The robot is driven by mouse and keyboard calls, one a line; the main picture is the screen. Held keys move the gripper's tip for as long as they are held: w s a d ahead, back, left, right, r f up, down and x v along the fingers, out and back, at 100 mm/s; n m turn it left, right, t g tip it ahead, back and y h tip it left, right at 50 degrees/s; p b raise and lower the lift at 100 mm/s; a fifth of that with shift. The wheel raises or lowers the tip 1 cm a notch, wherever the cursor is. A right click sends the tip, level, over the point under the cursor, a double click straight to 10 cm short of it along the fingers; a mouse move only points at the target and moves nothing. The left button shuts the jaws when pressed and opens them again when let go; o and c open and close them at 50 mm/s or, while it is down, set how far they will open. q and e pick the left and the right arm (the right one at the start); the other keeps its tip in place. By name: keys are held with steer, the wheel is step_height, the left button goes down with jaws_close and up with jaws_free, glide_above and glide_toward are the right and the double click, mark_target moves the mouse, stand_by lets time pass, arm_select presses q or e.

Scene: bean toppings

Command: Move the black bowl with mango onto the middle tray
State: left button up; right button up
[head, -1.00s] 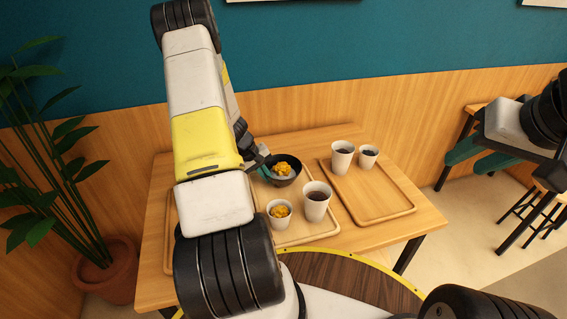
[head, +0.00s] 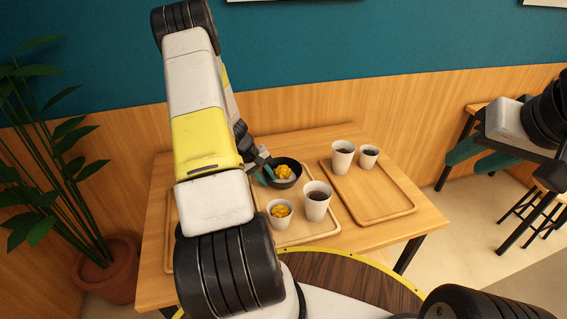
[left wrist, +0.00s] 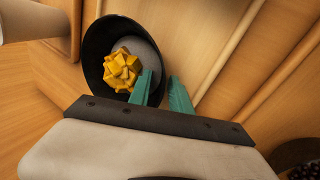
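The black bowl (head: 287,183) with yellow mango (head: 284,172) and something pale in it is at the back of the middle tray (head: 312,236). It looks upright there. My left gripper (head: 264,176) is at the bowl's left side in the head view. In the left wrist view the black bowl (left wrist: 97,68) shows between tray rims, and my left gripper (left wrist: 163,88) has its green fingers apart. One finger overlaps the inside of the bowl and the other is outside its rim. My right gripper (head: 482,158) is open and empty, off the table at the right.
A white cup with mango (head: 279,219) and a white cup with dark contents (head: 316,209) stand at the front of the middle tray. The right tray (head: 384,216) holds two white cups at its back. My left arm hides most of the left tray (head: 171,250).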

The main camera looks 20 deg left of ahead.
arm_select(q)
steer(key=v, duration=1.1)
steer(key=s+d+r+m, duration=0.2)
steer(key=d+r, duration=0.4)
steer(key=r, duration=0.3)
steer(key=s+d+r+m, duration=0.1)
steer(key=d+r+m, duration=0.1)
steer(key=d+r, duration=0.6)
steer(key=s+d+r+m+t, duration=0.1)
steer(key=s+d+r+m, duration=0.1)
steer(key=s+d+r, duration=0.2)
steer(key=s+d+r+m+t+y, duration=0.1)
steer(key=s+d+r+m, duration=0.2)
steer(key=s+r, duration=0.5)
steer(key=s+d, duration=0.1)
steer(key=s, duration=0.4)
steer(key=shift+m+t, duration=0.3)
steer(key=shift+s+r, duration=0.1)
steer(key=shift+r, duration=0.05)
